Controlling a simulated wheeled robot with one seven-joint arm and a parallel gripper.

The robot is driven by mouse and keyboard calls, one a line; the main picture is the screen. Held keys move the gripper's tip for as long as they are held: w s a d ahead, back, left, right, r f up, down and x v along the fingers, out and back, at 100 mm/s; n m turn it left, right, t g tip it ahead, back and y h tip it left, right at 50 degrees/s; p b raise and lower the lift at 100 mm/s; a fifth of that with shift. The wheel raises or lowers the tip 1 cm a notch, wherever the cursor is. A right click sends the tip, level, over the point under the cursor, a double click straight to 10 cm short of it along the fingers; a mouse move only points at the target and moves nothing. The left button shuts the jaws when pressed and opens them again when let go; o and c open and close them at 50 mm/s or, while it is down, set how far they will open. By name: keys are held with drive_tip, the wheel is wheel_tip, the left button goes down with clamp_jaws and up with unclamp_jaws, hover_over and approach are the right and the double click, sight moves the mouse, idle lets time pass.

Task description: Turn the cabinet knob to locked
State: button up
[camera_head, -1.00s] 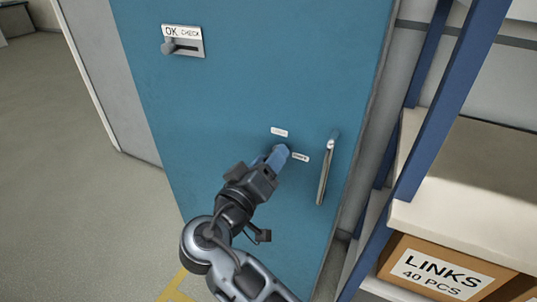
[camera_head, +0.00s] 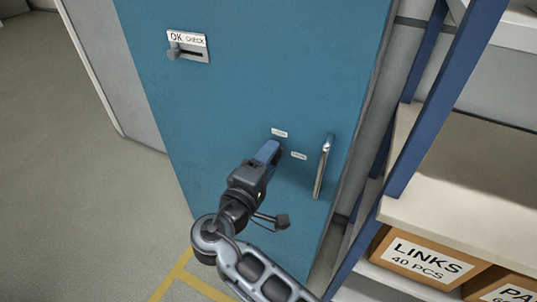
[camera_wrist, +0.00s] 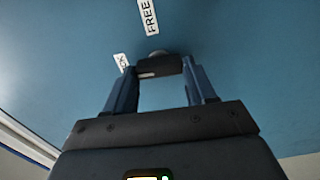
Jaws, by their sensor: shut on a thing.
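The blue cabinet door (camera_head: 225,100) fills the middle of the head view. My gripper (camera_head: 272,149) reaches up to it, left of the upright metal handle (camera_head: 323,167). In the wrist view, my gripper's two blue fingers are shut on a dark knob (camera_wrist: 160,66), one on each side. In the head view the fingers hide the knob. A white label reading FREE (camera_wrist: 148,17) sits above the knob in the wrist view. A second label, ending in what looks like CK (camera_wrist: 122,62), sits left of it. I cannot tell which label the knob points to.
A slide latch marked OK CHECK (camera_head: 188,47) is at the door's upper left. A blue-framed shelf (camera_head: 432,105) with a LINKS box (camera_head: 424,262) stands close on the right. Open floor (camera_head: 70,170) lies on the left.

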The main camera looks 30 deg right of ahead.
drive_tip(key=shift+n, duration=0.3)
drive_tip(key=o, duration=1)
drive_tip(key=shift+o, duration=0.2)
drive_tip(key=b+v, duration=0.1)
drive_tip(key=v, duration=0.7)
drive_tip(key=shift+d, duration=0.1)
